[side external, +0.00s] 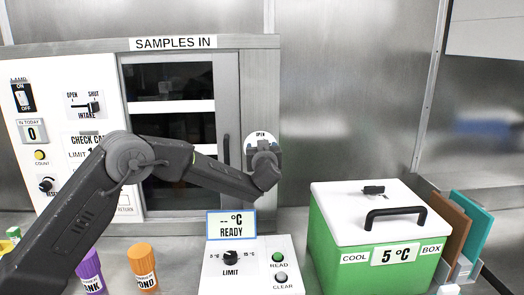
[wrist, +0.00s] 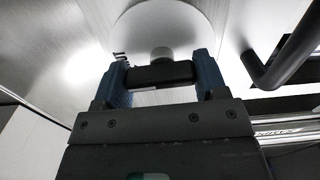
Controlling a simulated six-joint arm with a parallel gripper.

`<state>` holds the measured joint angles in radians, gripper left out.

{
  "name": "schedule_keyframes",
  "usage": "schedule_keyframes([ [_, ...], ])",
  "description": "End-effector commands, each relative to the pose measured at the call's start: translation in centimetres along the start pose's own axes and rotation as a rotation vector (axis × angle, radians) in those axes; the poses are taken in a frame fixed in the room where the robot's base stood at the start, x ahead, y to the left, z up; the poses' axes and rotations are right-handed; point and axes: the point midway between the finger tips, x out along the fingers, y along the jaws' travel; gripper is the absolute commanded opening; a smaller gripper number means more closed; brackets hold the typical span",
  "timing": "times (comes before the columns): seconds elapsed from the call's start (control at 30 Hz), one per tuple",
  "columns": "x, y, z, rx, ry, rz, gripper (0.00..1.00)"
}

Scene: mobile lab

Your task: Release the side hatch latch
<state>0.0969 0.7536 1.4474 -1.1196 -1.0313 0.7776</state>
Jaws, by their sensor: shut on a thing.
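The side hatch latch (wrist: 165,74) is a dark bar on a round pale plate (wrist: 178,27). In the side external view the plate (side external: 261,136) reads OPEN at its top and sits on the grey frame right of the hatch window (side external: 172,115). My gripper (side external: 264,158) is in front of the plate and hides most of the latch there. In the wrist view my gripper (wrist: 160,72) has its two blue fingers on either end of the bar, shut on it. The bar lies roughly level across the wrist view. The hatch door looks closed, with a dark vertical handle (side external: 227,160).
Below my arm is the LIMIT control box (side external: 262,246) with a raised READY display (side external: 231,225). A green cool box (side external: 330,235) with a black lid handle stands at right. Purple (side external: 90,268) and orange (side external: 142,262) containers stand at front left.

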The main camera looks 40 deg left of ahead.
Motion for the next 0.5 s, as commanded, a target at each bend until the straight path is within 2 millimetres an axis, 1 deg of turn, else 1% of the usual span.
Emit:
schedule_keyframes([
  [0.27, -0.01, -0.08, -0.07, -0.164, 0.001, -0.001, 0.42],
  [0.5, -0.02, -0.17, -0.13, -0.386, 0.001, -0.001, 0.42],
])
